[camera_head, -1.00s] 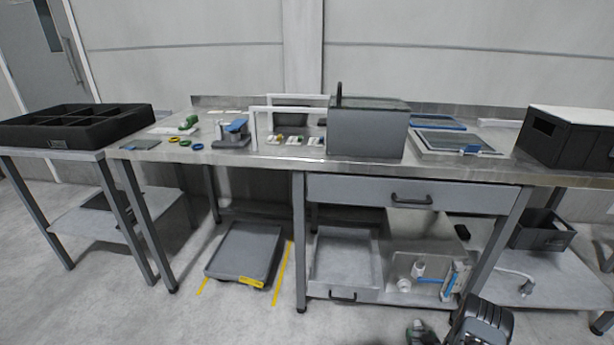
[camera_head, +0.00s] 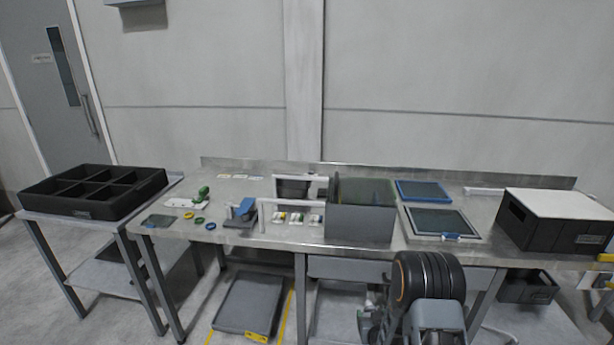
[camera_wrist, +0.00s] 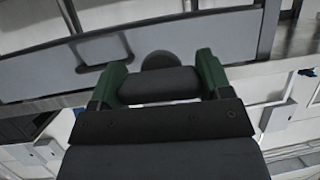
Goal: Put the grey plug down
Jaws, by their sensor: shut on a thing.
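The grey plug (camera_wrist: 160,84) shows in the wrist view as a dark grey piece with a rounded end, held between two green fingers. My gripper (camera_wrist: 160,78) is shut on it. The plug is off the bench, with a drawer front and handle behind it in that view. In the head view my arm rises at the bottom, right of centre, in front of the bench. My gripper (camera_head: 368,322) shows there only partly, low beside the arm, and the plug cannot be made out.
The steel bench (camera_head: 240,180) carries a grey tank (camera_head: 358,224), a white-framed screen (camera_head: 440,223), a blue-framed screen (camera_head: 424,190), coloured rings and a black box (camera_head: 555,222). A black compartment tray (camera_head: 95,208) stands on the left table. A grey floor tray (camera_head: 248,306) lies below.

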